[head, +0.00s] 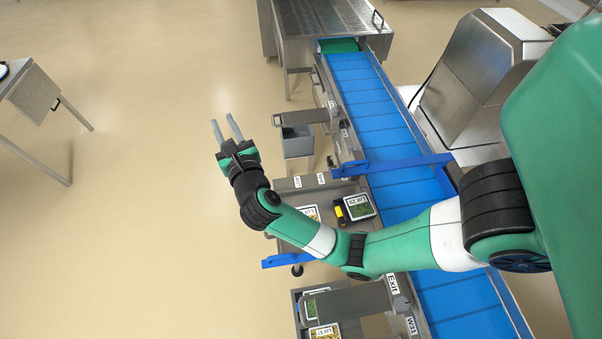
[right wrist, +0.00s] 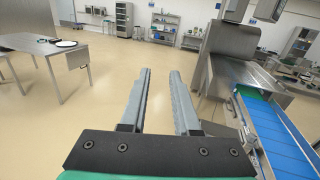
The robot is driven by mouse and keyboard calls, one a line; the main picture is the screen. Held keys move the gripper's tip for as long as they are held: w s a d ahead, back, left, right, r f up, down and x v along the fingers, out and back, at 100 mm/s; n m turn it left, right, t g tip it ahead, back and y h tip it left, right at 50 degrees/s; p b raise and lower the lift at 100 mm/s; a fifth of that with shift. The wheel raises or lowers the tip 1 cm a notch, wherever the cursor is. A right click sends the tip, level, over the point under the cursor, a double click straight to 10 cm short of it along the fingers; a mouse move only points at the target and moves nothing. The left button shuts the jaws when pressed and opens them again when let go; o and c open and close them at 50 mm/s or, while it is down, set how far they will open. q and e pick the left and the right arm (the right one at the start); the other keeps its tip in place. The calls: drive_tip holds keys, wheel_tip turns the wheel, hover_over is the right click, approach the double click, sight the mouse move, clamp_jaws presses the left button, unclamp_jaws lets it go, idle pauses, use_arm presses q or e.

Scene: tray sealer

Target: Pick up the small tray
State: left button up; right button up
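Several labelled trays sit on carts beside the conveyor in the head view. Another green tray (head: 315,304) and a yellow one (head: 324,332) are on the lower cart. I cannot tell which is the small tray. My right gripper (head: 222,120) is open and empty over bare floor, up and left of the trays. Its two parted fingers also show in the right wrist view (right wrist: 160,72), with no tray near them. My left gripper is out of view.
A blue conveyor (head: 364,109) runs along the carts, with a blue bar (head: 405,163) across it. A steel machine (head: 474,75) stands to its right. A yellow and black item (head: 339,211) lies by the green tray. The floor at left is clear up to a steel table (head: 32,92).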

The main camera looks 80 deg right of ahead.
drive_tip(key=s+a+f+m+g+y, duration=0.1)
drive_tip(key=s+f+g+y, duration=0.2)
drive_tip(key=f, duration=0.8)
drive_tip(key=s+a+f+m+g+y, duration=0.1)
drive_tip(key=s+a+f+g+y, duration=0.15)
drive_tip(key=f, duration=0.85)
drive_tip(key=s+a+f+m+g+y, duration=0.2)
drive_tip(key=s+a+f+g+y, duration=0.25)
drive_tip(key=s+f, duration=0.45)
drive_tip(key=shift+t, duration=0.3)
drive_tip(key=x, duration=0.2)
drive_tip(key=b+x, duration=0.1)
drive_tip(key=x, duration=0.1)
drive_tip(key=a+b+x, duration=0.1)
drive_tip(key=x, duration=0.2)
drive_tip(key=shift+w+a+f, duration=0.1)
drive_tip(key=shift+w+f, duration=0.1)
drive_tip(key=shift+w, duration=0.15)
drive_tip(key=b+x, duration=0.1)
drive_tip(key=x, duration=0.4)
drive_tip(key=shift+f, duration=0.1)
clamp_jaws()
